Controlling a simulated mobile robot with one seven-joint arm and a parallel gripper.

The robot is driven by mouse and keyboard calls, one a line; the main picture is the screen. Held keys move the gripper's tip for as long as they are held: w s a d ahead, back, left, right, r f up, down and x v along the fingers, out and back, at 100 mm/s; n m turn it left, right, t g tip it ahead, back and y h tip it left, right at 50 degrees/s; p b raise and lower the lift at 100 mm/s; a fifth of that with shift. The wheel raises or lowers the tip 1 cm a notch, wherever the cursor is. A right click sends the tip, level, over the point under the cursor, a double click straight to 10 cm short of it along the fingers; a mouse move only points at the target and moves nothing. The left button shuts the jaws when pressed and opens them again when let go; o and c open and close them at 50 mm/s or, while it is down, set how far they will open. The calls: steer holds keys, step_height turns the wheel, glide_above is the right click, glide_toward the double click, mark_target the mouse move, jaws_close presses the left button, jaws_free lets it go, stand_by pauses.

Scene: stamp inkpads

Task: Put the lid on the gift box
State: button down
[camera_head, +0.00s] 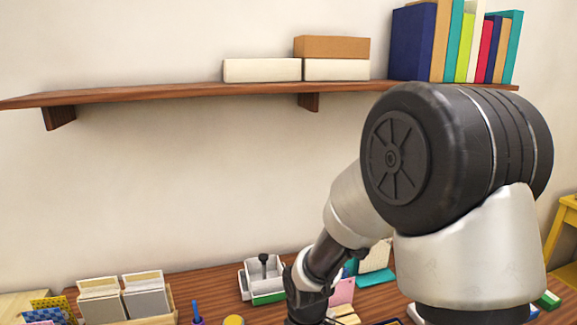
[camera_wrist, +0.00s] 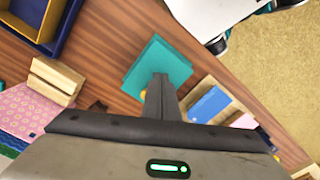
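A teal square piece (camera_wrist: 172,58), which looks like the gift box's lid, lies right at my fingertips in the wrist view. My gripper (camera_wrist: 160,80) points down with its dark fingers close together, and they appear shut on the middle of this piece. The contact itself is hidden behind the fingers. In the head view my wrist hangs low over the table, and my fingertips are out of sight. I cannot tell for certain which thing is the gift box's base.
A dark blue tray with gold edges (camera_wrist: 66,28) is at the upper left of the wrist view. A pink dotted item (camera_wrist: 22,108) and a blue-topped piece (camera_wrist: 210,104) lie either side. A shelf (camera_head: 170,94) with boxes and books hangs above the table.

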steer(key=shift+f+b, duration=0.45)
steer(key=shift+f, duration=0.25)
stand_by(1.1)
steer(key=shift+r, duration=0.1)
step_height(320, 180, up, 7)
steer(key=p, duration=0.6)
stand_by(0.4)
